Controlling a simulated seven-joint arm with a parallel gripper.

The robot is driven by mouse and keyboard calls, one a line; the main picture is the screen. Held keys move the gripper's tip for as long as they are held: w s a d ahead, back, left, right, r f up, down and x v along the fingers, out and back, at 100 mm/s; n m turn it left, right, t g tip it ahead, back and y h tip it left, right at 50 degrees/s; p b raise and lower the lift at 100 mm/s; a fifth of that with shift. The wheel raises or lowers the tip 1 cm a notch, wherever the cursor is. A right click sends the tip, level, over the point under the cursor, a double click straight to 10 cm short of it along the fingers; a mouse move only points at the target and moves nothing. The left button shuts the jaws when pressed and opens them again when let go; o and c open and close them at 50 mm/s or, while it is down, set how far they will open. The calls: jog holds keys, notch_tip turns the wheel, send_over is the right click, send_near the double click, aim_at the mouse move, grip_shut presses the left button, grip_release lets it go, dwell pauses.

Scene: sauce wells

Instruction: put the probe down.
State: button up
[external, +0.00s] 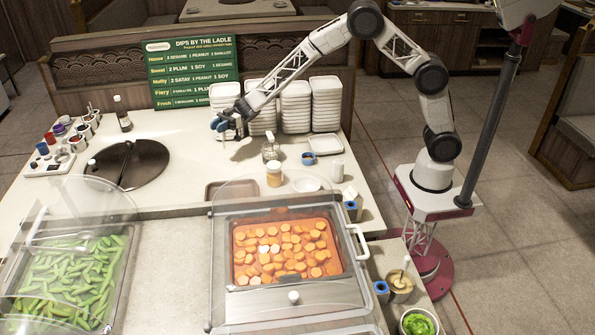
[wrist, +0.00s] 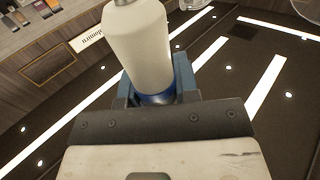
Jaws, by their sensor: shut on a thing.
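I take this held thing for the probe (wrist: 138,45). Its far end runs out of the top of the wrist view. In the external view the held thing is too small and covered to make out clearly.
Stacked white dishes (external: 296,105) stand right of my gripper. A dark round lid (external: 128,165) lies left.

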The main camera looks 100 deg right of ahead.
aim_at(223, 137)
jog(key=shift+f, duration=2.3)
jog(key=shift+f, duration=1.85)
jog(key=o, duration=0.9)
